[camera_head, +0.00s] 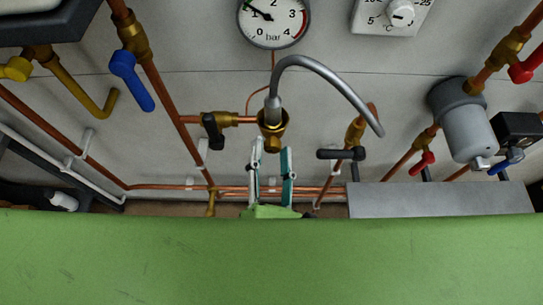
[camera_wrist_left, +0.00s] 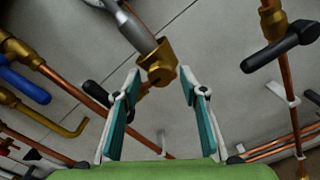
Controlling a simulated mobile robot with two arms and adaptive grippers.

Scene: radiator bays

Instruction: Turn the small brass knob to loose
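A brass fitting (camera_head: 272,120) hangs at the lower end of a bent grey hose, mid-picture in the head view. In the left wrist view the fitting (camera_wrist_left: 157,62) is just above the fingers, with a smaller brass part at its lower side. I cannot tell for sure which part is the small brass knob, or how it is turned. My left gripper (camera_head: 272,160) is open, its teal-padded fingers pointing up just below the fitting. In the left wrist view its fingers (camera_wrist_left: 160,82) stand apart with nothing clearly between them. My right gripper is not in view.
Black-handled valves stand left (camera_head: 212,130) and right (camera_head: 342,154) of the fitting. A pressure gauge (camera_head: 273,18) is above. A blue lever (camera_head: 132,80) is at left, a grey cylinder (camera_head: 466,122) at right. A grey ledge (camera_head: 440,199) lies at lower right. Copper pipes run behind the gripper.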

